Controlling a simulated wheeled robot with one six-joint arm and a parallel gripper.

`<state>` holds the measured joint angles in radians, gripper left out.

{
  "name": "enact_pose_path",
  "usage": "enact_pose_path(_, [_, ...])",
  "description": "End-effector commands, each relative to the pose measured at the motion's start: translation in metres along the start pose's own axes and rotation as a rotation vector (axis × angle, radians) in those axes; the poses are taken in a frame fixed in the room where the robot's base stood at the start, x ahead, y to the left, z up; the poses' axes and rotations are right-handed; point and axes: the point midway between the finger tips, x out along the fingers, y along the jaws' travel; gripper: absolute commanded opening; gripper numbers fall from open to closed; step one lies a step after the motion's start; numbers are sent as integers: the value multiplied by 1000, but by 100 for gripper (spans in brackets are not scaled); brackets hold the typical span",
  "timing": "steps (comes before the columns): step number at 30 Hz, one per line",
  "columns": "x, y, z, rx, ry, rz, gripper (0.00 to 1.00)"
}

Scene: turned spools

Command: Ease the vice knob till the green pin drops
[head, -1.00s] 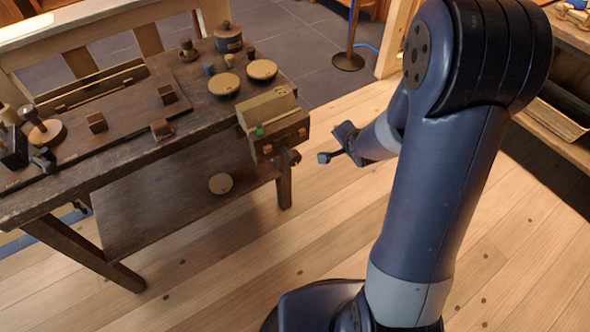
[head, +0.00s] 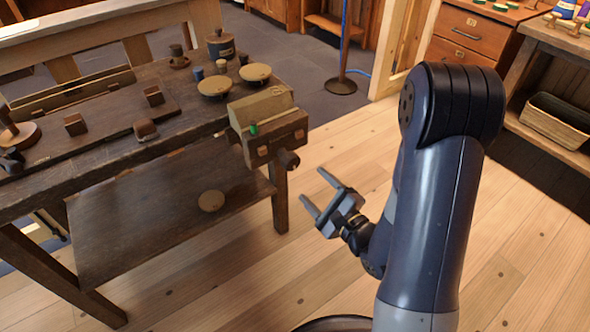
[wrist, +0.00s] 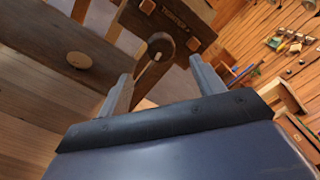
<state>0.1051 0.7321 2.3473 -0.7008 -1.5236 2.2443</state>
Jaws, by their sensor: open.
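The wooden vice (head: 268,128) is mounted at the right end of the dark workbench. The small green pin (head: 253,128) shows at its front left. The dark vice knob (head: 288,160) sticks out from the vice's front face, and it also shows in the wrist view (wrist: 160,44), lying between my fingers' directions and beyond them. My gripper (head: 311,188) is open and empty in the air, right of and below the knob, apart from it. In the wrist view my two fingers (wrist: 158,75) stand either side of the knob. The pin cannot be made out in the wrist view.
The workbench (head: 110,150) carries round discs (head: 255,72), a lidded pot (head: 220,44) and wooden blocks. A disc (head: 211,201) lies on its lower shelf. Shelves with a basket (head: 550,122) stand at the right. The floor before the vice is clear.

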Motion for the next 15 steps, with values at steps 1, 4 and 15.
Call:
enact_pose_path(1, [4,0,1,-1,-4,0,64])
enact_pose_path(4, [16,0,1,-3,-5,1,64])
enact_pose_path(15, [83,0,1,-3,-4,0,64])
